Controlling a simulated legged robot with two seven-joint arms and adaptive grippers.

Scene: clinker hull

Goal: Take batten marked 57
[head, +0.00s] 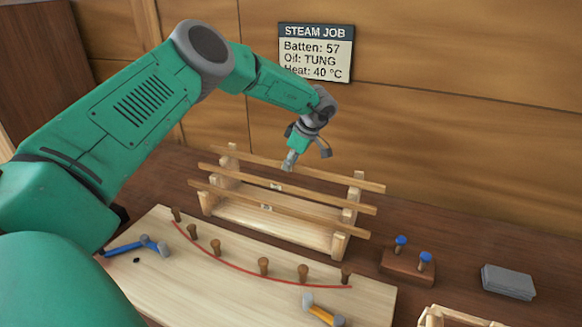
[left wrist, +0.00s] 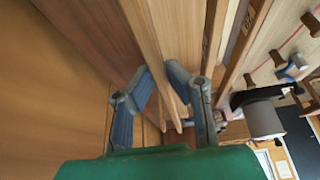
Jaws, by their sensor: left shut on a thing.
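Three long wooden battens lie across a wooden rack (head: 340,243): a rear one (head: 345,178), a middle one (head: 325,199) and a front one (head: 320,222). Small pale labels show on the middle and front battens, too small to read. My left gripper (head: 289,164) reaches down onto the rear batten near its middle and is shut on it. The left wrist view shows the fingers (left wrist: 161,76) on either side of this batten (left wrist: 147,40). The gripper covers part of it, and I see no number there. My right gripper is not in view.
A wall sign (head: 316,52) reads batten 57, oil TUNG, heat 40 °C. A pale board (head: 225,285) with several pegs (head: 263,266), a red curve and hammers (head: 322,310) lies in front. A block with blue-topped pegs (head: 407,265) and a grey stack (head: 508,282) stand right.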

